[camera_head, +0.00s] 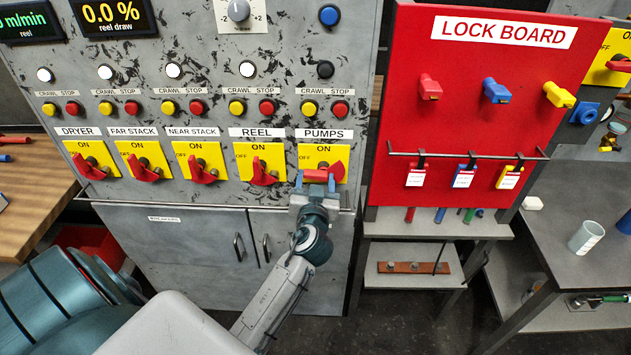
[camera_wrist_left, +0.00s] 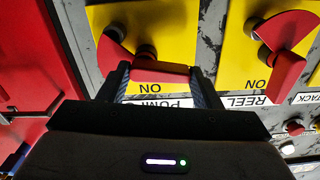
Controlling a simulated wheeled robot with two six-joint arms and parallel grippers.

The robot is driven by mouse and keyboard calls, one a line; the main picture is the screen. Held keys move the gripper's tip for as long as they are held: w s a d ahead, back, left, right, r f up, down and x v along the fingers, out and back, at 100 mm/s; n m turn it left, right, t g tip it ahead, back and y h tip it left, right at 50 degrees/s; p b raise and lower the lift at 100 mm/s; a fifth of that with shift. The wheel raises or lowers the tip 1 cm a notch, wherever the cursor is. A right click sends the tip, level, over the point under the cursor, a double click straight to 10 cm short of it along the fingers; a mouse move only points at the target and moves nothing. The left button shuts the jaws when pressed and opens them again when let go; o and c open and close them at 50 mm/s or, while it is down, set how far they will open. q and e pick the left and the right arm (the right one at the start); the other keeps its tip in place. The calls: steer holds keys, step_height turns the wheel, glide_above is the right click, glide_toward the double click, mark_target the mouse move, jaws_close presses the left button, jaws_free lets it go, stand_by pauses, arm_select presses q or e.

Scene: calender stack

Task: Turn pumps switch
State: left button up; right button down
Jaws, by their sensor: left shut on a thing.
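The PUMPS switch is a red handle (camera_head: 318,174) on a yellow ON/OFF plate (camera_head: 323,156), the rightmost of a row of similar switches on the grey panel. My left gripper (camera_head: 317,184) reaches up to it from below and is shut on the handle. The fingers cover part of the PUMPS label in that view. My right gripper is not in view.
The neighbouring REEL switch (camera_head: 264,173) is close on the left. CRAWL and STOP buttons sit above the switches. A red lock board (camera_head: 468,110) with hanging tags stands close on the right. Grey cabinet doors (camera_head: 190,250) are below.

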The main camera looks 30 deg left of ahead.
arm_select(q)
steer(key=m, duration=0.4)
steer(key=shift+w+d+r, duration=0.1)
steer(key=shift+r, duration=0.25)
steer(key=m, duration=0.2)
steer(key=m+p, duration=0.1)
steer(key=m, duration=0.1)
steer(key=shift+d+r, duration=0.15)
steer(key=shift+r, duration=0.1)
steer(key=m, duration=0.1)
steer(key=m+p, duration=0.1)
steer(key=m, duration=0.2)
steer(key=shift+w+d+r+p, duration=0.15)
steer(key=shift+w+d+p, duration=0.1)
steer(key=shift+d+p, duration=0.1)
steer(key=shift+w+d+m+p, duration=0.1)
steer(key=shift+m+p, duration=0.25)
steer(key=shift+m, duration=0.75)
steer(key=shift+w+d+m+p, duration=0.1)
steer(key=shift+m+p, duration=0.25)
steer(key=shift+m, duration=0.75)
steer(key=o, duration=1)
steer(key=shift+s, duration=0.1)
